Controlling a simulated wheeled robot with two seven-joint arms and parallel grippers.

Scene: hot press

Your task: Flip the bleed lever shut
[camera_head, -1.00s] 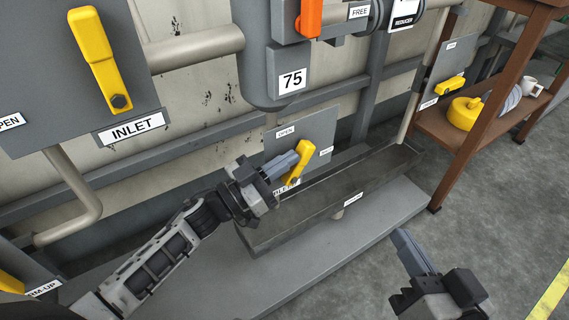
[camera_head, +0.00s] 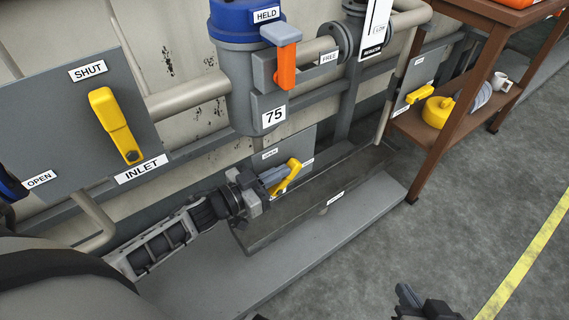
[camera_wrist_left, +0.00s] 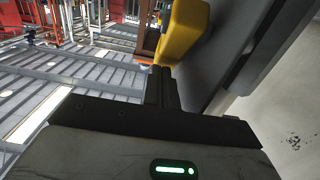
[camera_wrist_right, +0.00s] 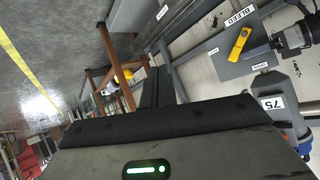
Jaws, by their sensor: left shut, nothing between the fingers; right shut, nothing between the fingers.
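The yellow bleed lever (camera_head: 289,173) is on a grey plate low on the wall. Its handle slants up and right, between the OPEN label (camera_head: 270,154) and a small label at the right. In the right wrist view the lever (camera_wrist_right: 240,42) is near the BLEED label (camera_wrist_right: 240,18). My left gripper (camera_head: 280,175) is shut and empty, its fingertips at the left side of the handle; I cannot tell if they touch. In the left wrist view the lever (camera_wrist_left: 187,32) is just beyond the fingertips. My right gripper (camera_head: 405,293) is shut and empty, low over the floor.
A grey trough (camera_head: 330,200) lies below the plate. The yellow INLET lever (camera_head: 116,123) is at the left, and an orange lever (camera_head: 287,66) hangs above. A brown bench (camera_head: 446,148) with a yellow pot (camera_head: 438,111) stands at the right. The right floor is clear.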

